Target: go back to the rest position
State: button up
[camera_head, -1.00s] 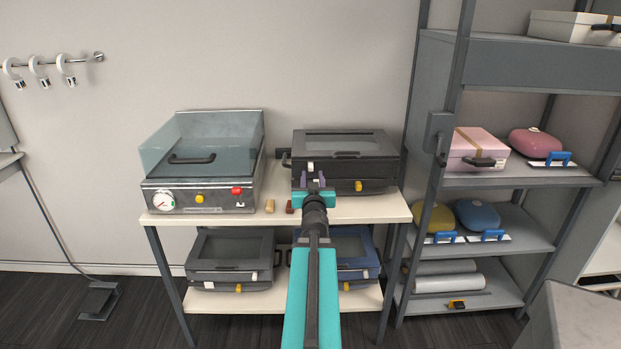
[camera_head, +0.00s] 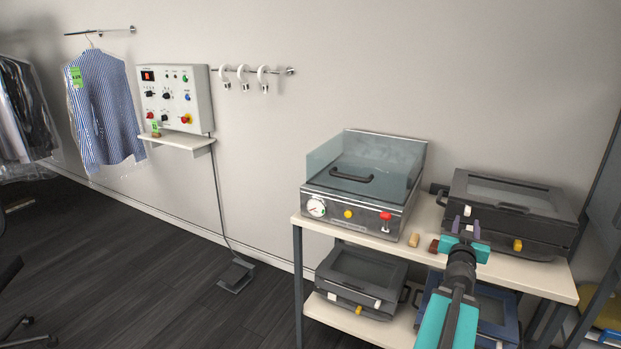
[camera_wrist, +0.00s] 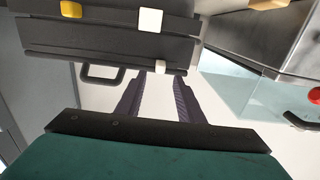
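My gripper (camera_head: 461,229) shows at the lower right of the head view, at the end of my teal arm, in front of the table with the machines. In the wrist view my gripper (camera_wrist: 160,97) has its two dark ridged fingers apart, with only pale surface visible between them. It is open and holds nothing. Beyond the fingertips in the wrist view is a dark case (camera_wrist: 110,42) with a yellow and a white latch; a dark case (camera_head: 509,210) also stands on the table top in the head view. I cannot tell whether the fingers touch anything.
A steel machine with a clear lid (camera_head: 352,206) and a small tan block (camera_head: 414,240) are on the table (camera_head: 545,279). More cases (camera_head: 361,279) lie on its lower shelf. A control panel (camera_head: 174,97), a striped shirt (camera_head: 104,108) and a floor pedal (camera_head: 236,275) are left. The left floor is open.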

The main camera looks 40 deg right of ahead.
jog(key=w+a+f+n+y, duration=0.3)
jog(key=w+a+f+y, duration=0.3)
jog(key=w+a+f, duration=1.3)
jog(key=w+a+f+n+g+y, duration=0.15)
jog(key=a+f, duration=0.35)
jog(key=a, duration=0.5)
jog(key=w+a+f+n+g+y, duration=0.1)
jog(key=w+a+f+n+y, duration=0.2)
jog(key=a, duration=0.8)
jog(key=w+a+f+n+g+y, duration=0.1)
jog(key=w+a+f+y, duration=0.2)
jog(key=a+f, duration=0.5)
jog(key=s+a+f+n+g+y, duration=0.15)
jog(key=s+a, duration=0.25)
jog(key=a, duration=0.7)
jog(key=s+a+f+n+g+y, duration=0.1)
jog(key=s+a+f+n+g, duration=0.2)
jog(key=a, duration=0.9)
jog(key=s+f+g, duration=0.2)
jog(key=s+f, duration=0.6)
jog(key=s, duration=0.5)
jog(key=s+f+g, duration=0.3)
jog(key=s+f, duration=0.6)
jog(key=s, duration=0.4)
jog(key=shift+d, duration=0.35)
jog(key=shift+f, duration=0.1)
